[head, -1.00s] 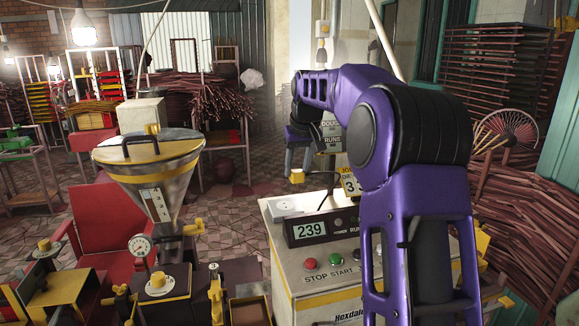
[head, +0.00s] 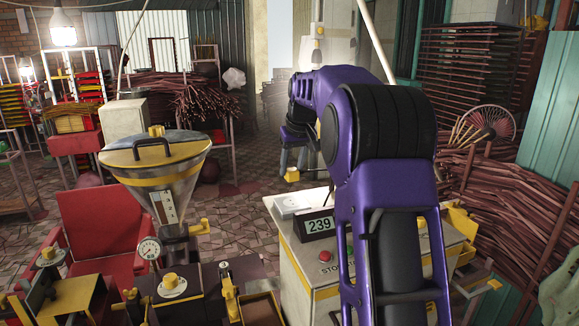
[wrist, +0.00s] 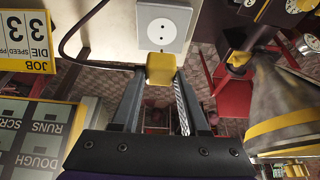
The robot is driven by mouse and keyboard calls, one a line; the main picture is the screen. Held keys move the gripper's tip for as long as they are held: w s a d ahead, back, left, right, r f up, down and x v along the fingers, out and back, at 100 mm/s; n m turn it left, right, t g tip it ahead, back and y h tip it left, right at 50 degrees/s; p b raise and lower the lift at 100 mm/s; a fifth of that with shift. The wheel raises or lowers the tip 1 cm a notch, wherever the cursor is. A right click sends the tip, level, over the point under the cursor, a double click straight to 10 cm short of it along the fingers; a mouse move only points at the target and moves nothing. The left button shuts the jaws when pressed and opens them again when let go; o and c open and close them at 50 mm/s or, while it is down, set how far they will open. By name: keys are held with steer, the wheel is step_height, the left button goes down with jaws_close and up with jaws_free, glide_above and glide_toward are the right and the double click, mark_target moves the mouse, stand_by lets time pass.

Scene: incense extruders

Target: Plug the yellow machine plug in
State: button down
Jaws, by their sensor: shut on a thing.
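The yellow plug (wrist: 160,70) is a small block between the fingertips of my gripper (wrist: 160,78), which is shut on it. A black cable (wrist: 72,58) runs near it in the wrist view. In the head view the plug (head: 292,174) hangs in the air below my gripper (head: 294,160), apart from the cabinet. The white socket (wrist: 163,24), a square plate with a round recess and two holes, lies just beyond the plug in the wrist view. In the head view the socket (head: 287,206) is on the left of the cabinet's top, below the plug.
The control cabinet (head: 335,265) carries a display reading 239 (head: 319,225) and a red button (head: 325,255). A job sign (wrist: 30,35) stands at left in the wrist view. A steel hopper (head: 155,165) stands to the left. Bundled sticks (head: 500,220) fill the right side.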

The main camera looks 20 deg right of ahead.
mark_target(293, 181)
steer(key=shift+f, duration=0.1)
steer(key=shift+f+b, duration=0.85)
steer(key=shift+f, duration=1.95)
steer(key=shift+f, duration=0.6)
stand_by(1.0)
steer(key=shift+c, duration=1.7)
jaws_free()
steer(key=p+v, duration=0.1)
steer(key=v, duration=1.6)
steer(key=shift+r+p, duration=0.3)
